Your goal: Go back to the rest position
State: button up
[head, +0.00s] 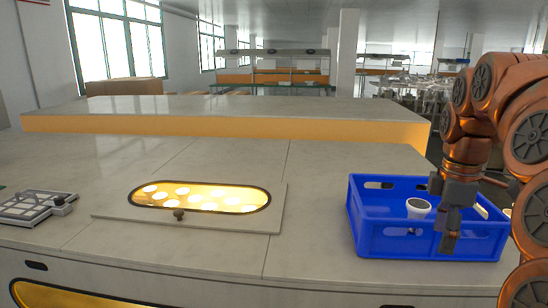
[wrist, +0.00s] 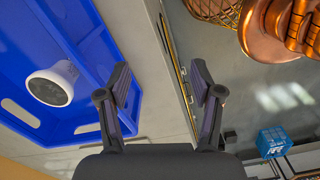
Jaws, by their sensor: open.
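My gripper (head: 449,240) is at the right, in front of and over the near right part of a blue crate (head: 365,238). In the wrist view my gripper (wrist: 162,85) has its two fingers spread with nothing between them. The blue crate (wrist: 95,50) lies to the left of the fingers there. A white bulb-like piece with a round grey face (wrist: 50,88) is in the crate; it also shows in the head view as a white cup-shaped piece (head: 418,208).
A pale counter (head: 180,155) spans the view. A grey slotted tray (head: 30,208) lies at the far left. The counter between plate and crate is clear.

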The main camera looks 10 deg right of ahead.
jog(key=s+a+f+m+g, duration=0.1)
jog(key=s+a+f+m, duration=0.2)
jog(key=s+a+f, duration=0.5)
jog(key=s+a+f+m, duration=0.3)
jog(key=a+f+m, duration=0.1)
jog(key=a, duration=0.8)
jog(key=s+a+f+m, duration=0.3)
jog(key=s+f+m, duration=0.1)
jog(key=s+f, duration=0.3)
jog(key=shift+s+a+f+g, duration=0.15)
jog(key=shift+s+a+g, duration=0.15)
jog(key=shift+s, duration=0.2)
jog(key=shift+c, duration=0.3)
